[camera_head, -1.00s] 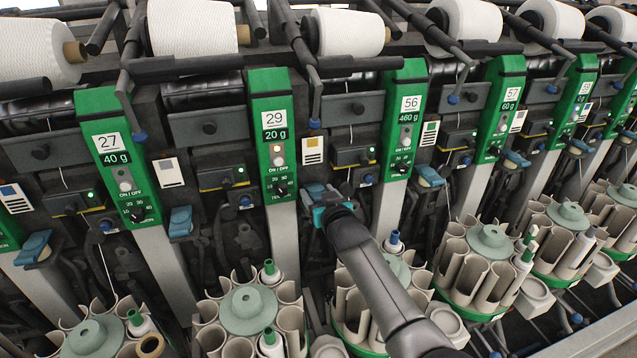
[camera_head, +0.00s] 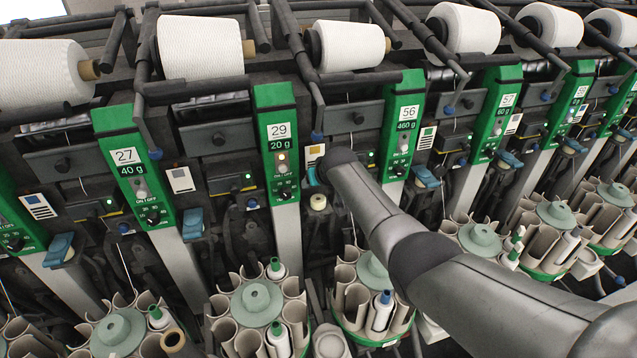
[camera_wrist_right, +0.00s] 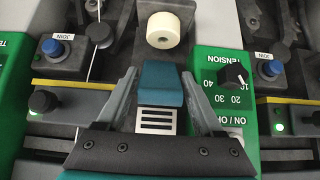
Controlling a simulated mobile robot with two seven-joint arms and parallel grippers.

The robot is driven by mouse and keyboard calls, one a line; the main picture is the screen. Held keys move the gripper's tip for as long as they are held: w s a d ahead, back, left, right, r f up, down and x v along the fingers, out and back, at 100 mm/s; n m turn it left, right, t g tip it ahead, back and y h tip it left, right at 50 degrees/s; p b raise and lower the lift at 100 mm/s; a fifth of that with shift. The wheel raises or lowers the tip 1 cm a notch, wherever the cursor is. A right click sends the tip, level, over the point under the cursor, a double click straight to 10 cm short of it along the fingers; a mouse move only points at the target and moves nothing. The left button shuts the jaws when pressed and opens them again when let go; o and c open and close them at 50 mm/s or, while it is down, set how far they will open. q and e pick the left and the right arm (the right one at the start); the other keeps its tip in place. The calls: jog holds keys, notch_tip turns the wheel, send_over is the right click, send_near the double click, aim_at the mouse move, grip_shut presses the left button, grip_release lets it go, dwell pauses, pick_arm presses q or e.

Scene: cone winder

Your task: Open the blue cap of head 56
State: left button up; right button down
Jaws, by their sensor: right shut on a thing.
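The blue cap (camera_wrist_right: 162,84) is between the two grey fingers of my right gripper (camera_wrist_right: 160,76), which is shut on it. In the head view my right arm reaches to the gap between the green panel 29 (camera_head: 278,140) and the green panel 56 (camera_head: 404,125). There my wrist hides most of the gripper and cap. A cream cylinder (camera_wrist_right: 166,30) shows beyond the cap in the wrist view, and in the head view (camera_head: 318,202) it is uncovered below my wrist. My left gripper is not in view.
White yarn cones (camera_head: 200,46) hang above. Round bobbin magazines (camera_head: 256,305) stand below, close to my arm. Another blue cap (camera_head: 192,222) sits left of panel 29.

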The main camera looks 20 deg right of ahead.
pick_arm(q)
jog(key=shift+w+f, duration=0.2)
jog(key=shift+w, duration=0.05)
pick_arm(e)
jog(key=shift+w+r+g, duration=0.25)
jog(key=shift+w+g, duration=0.05)
jog(key=shift+g, duration=0.4)
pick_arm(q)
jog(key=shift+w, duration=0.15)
pick_arm(e)
jog(key=shift+c, duration=0.7)
grip_release()
jog(key=shift+w, duration=0.1)
